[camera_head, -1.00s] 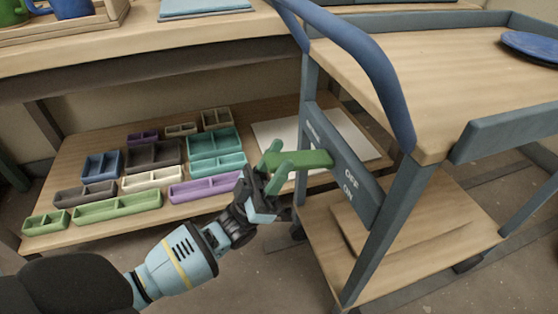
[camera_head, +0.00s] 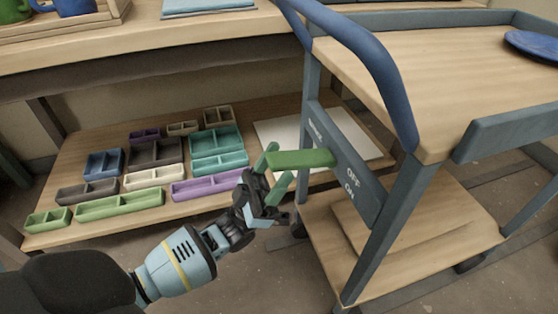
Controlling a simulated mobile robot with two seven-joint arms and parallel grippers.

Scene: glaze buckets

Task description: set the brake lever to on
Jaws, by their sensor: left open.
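The green brake lever (camera_head: 303,158) sticks out to the left from a dark blue-grey plate (camera_head: 345,165) on the cart's side. White OFF and ON labels show on the plate, with ON below OFF. The lever points roughly level, and its pivot lies up and left of the OFF label. My left gripper (camera_head: 274,174) is open at the lever's free end, with one green fingertip above and left of it and the other below. I cannot tell whether the fingers touch the lever. My right gripper is not in view.
The cart (camera_head: 410,190) has a wooden top with a blue plate (camera_head: 535,46) and a blue handle rail (camera_head: 372,65) above the lever. A low shelf (camera_head: 90,160) on the left holds several divided trays. Open floor lies below my left arm.

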